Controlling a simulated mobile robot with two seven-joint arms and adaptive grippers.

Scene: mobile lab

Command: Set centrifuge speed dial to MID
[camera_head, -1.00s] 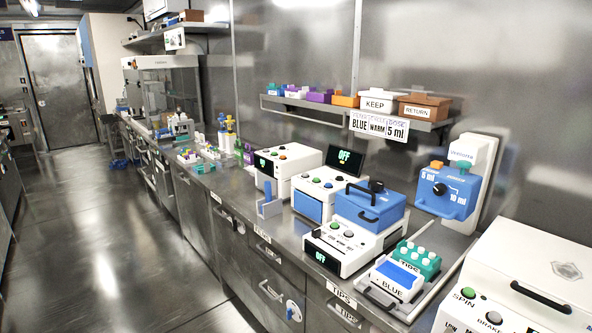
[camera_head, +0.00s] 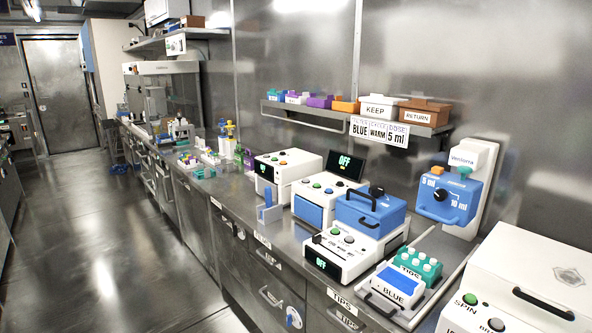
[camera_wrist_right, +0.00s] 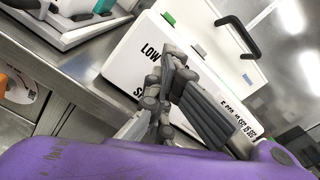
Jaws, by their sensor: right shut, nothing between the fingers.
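The centrifuge (camera_head: 535,268) is the white, lidded machine at the lower right of the head view, cut off by the frame. Its green SPIN button (camera_head: 470,299) and a grey button labelled BRAKE show on its front. In the right wrist view its white panel (camera_wrist_right: 125,62) carries the word LOW and more lettering partly covered by my gripper. The speed dial cannot be made out. My right gripper (camera_wrist_right: 172,62) is shut and empty, in front of that panel; whether it touches anything is unclear. My left gripper is in neither view.
A black handle (camera_wrist_right: 238,35) stands out from the centrifuge's lid. Left of it on the steel bench are a BLUE box (camera_head: 397,284), a teal TIPS rack (camera_head: 419,266) and a white device with a blue lid (camera_head: 370,214).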

